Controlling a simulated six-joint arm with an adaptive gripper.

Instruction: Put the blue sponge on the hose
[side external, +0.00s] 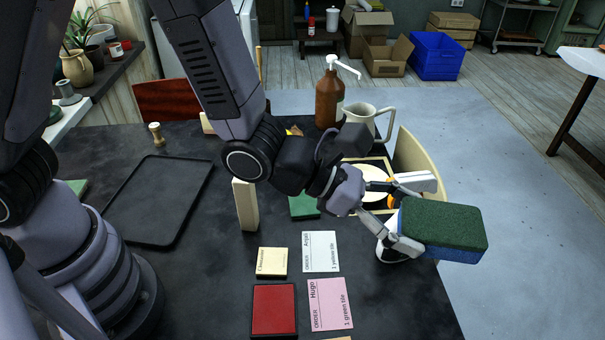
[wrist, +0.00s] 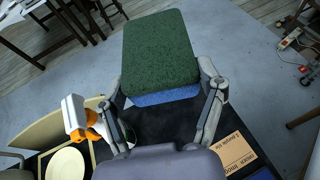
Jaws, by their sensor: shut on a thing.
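The blue sponge (side external: 443,228) has a thick dark green top layer over a blue body. My gripper (side external: 403,222) is shut on it and holds it out past the right edge of the dark table. In the wrist view the sponge (wrist: 160,52) sits between the two fingers of my gripper (wrist: 165,92), green side showing. I cannot make out a hose for certain in either view. A white and orange spray head (wrist: 75,117) is left of the gripper in the wrist view; it is partly behind the gripper in the side view (side external: 420,181).
The dark table (side external: 400,308) holds a brown pump bottle (side external: 329,100), a white pitcher (side external: 358,116), order cards (side external: 329,303), a red tile (side external: 274,308) and a black tray (side external: 160,200). A pale curved panel (side external: 417,165) stands at the right edge. Bare floor lies beyond.

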